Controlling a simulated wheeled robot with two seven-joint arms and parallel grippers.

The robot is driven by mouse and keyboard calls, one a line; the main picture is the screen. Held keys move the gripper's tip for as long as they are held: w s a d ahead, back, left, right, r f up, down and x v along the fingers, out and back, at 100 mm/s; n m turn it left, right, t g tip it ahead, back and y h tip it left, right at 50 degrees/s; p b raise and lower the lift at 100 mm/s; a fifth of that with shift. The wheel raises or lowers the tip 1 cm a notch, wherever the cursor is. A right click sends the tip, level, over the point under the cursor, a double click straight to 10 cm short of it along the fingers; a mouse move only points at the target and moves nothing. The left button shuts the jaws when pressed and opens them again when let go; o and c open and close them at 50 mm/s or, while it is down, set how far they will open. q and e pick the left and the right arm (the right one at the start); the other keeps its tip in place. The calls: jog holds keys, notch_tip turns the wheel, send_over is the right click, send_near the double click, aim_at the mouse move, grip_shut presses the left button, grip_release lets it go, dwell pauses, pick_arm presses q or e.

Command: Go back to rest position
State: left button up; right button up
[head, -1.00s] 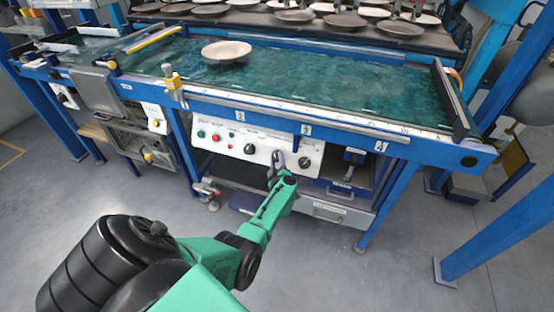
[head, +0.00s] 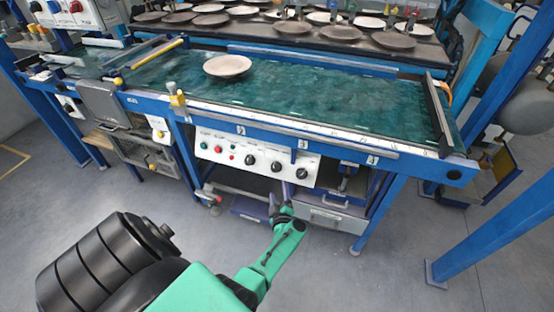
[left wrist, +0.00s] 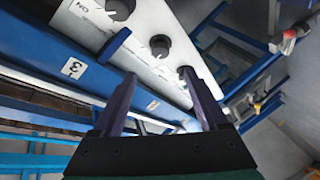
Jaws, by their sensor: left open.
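My left gripper (head: 280,202) is in front of the plate dryer's lower frame, below the white control panel (head: 256,158), with nothing between its fingers. In the left wrist view its two dark fingers (left wrist: 158,98) stand wide apart, with the panel and its black knobs beyond them. I cannot tell the exact gap to the panel. My right gripper is in neither view.
The plate dryer's green belt (head: 330,95) carries a round plate (head: 228,66). A rack (head: 400,50) behind holds several plates. A blue post (head: 490,230) stands at the right. The grey floor (head: 370,285) in front is clear.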

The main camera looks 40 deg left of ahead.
pick_arm(q)
jog(key=v, duration=0.3)
jog(key=shift+w, duration=0.1)
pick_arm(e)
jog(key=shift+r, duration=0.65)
pick_arm(q)
jog(key=s+d+f+m+g+h+p, duration=0.1)
jog(key=s+d+f+m+h, duration=0.4)
jog(key=s+f+m, duration=0.25)
jog(key=s+d+f+m+g+h+p, duration=0.1)
jog(key=s+d+f+m+g+h, duration=0.1)
jog(key=s+d+f+m+h, duration=0.4)
jog(key=s+a+f+m+g, duration=0.2)
jog(key=s+f+m+g, duration=0.2)
jog(key=s, duration=0.7)
jog(key=s+a+f+m+g, duration=0.2)
jog(key=s+f, duration=0.4)
jog(key=s, duration=0.6)
jog(key=shift+a+m+g+p, duration=0.15)
jog(key=shift+m+g+p, duration=0.2)
jog(key=shift+m+g, duration=0.65)
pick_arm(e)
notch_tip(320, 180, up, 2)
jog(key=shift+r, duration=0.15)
